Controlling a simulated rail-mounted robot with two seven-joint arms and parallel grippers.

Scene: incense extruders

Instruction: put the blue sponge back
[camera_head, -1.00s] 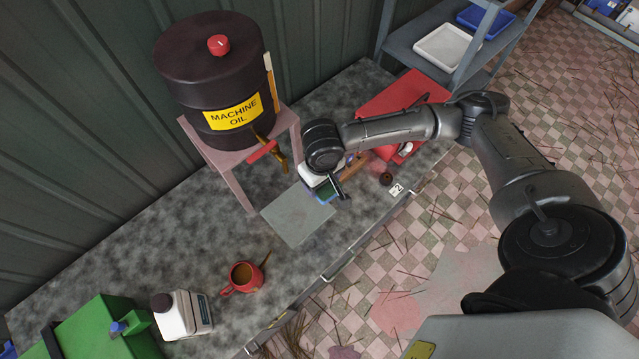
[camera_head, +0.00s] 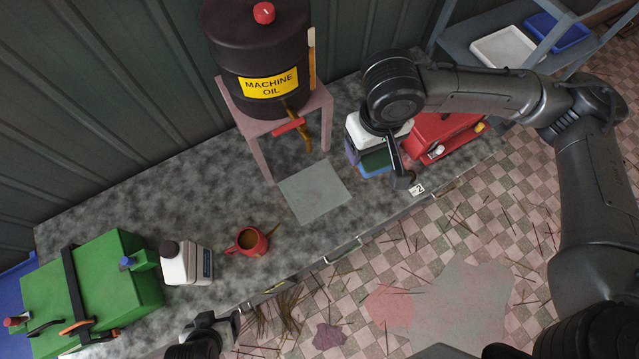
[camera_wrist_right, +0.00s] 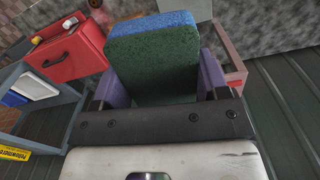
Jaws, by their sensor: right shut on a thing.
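The blue sponge (camera_head: 376,162), with a dark green face, is held by my right gripper (camera_head: 368,158) over the bench, to the right of the grey square mat (camera_head: 315,192). In the right wrist view the sponge (camera_wrist_right: 155,55) stands between the two purple fingers of my shut right gripper (camera_wrist_right: 155,80). Whether it touches the bench is unclear. My left gripper (camera_head: 222,330) is empty-looking at the bottom edge of the head view, partly cut off; its jaw opening is unclear.
The oil drum (camera_head: 262,55) stands on a pink stand (camera_head: 262,160) behind the mat. A red toolbox (camera_head: 440,132) is right of the sponge.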

